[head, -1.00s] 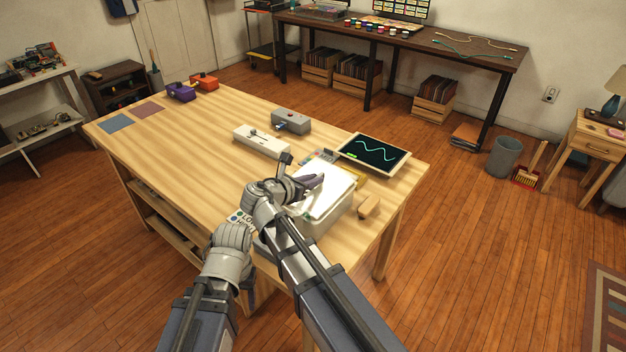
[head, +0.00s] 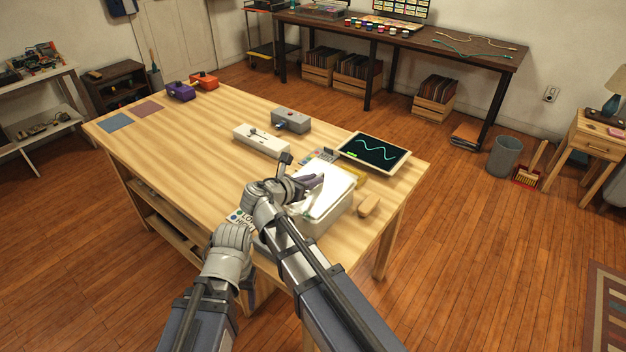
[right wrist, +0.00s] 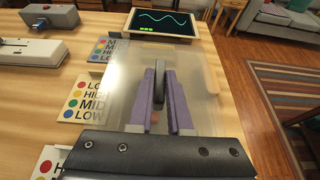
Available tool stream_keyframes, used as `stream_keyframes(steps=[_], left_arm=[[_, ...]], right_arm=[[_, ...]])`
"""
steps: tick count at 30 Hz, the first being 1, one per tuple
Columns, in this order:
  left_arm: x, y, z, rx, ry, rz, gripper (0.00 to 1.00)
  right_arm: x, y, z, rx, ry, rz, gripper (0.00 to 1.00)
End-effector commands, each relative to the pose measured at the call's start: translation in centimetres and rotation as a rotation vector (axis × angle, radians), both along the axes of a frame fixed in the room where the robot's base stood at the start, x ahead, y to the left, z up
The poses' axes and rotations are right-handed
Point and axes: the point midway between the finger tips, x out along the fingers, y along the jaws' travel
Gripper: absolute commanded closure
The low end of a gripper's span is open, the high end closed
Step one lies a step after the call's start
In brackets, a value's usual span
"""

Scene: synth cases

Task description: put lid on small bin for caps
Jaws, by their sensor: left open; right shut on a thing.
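A pale, see-through lid (head: 338,184) with a dark upright handle (right wrist: 159,84) is in my right gripper (head: 318,181). The purple fingers of my right gripper (right wrist: 160,98) are shut on the handle. The lid (right wrist: 118,92) is over the pale grey bin (head: 325,218) at the near right of the table. Whether the lid touches the rim cannot be told; the bin's inside is hidden. My left gripper (head: 230,240) is open at the table's near edge, left of the bin; its fingers are mostly hidden.
A screen (head: 374,150) with a wave lies behind the bin, and a small wooden block (head: 369,205) lies to its right. Cards with coloured dots (right wrist: 88,97) lie left of the lid. A white switch box (head: 262,140) and a grey box (head: 291,121) stand further back. The table's left is mostly clear.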

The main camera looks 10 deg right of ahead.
Motion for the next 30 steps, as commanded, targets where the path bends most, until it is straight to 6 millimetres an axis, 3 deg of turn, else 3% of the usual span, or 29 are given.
stream_keyframes(steps=[17,18,27,30], left_arm=[[0.0,0.0,-1.5,0.000,0.000,0.000,0.39],[0.0,0.0,-1.5,0.000,0.000,0.000,0.39],[0.0,0.0,-1.4,0.000,0.000,0.000,0.39],[0.0,0.0,-1.4,0.000,0.000,0.000,0.39]], right_arm=[[0.0,0.0,-1.5,0.000,0.000,0.000,1.00],[0.0,0.0,-1.5,0.000,0.000,0.000,0.82],[0.0,0.0,-1.4,0.000,0.000,0.000,0.48],[0.0,0.0,-1.4,0.000,0.000,0.000,0.48]])
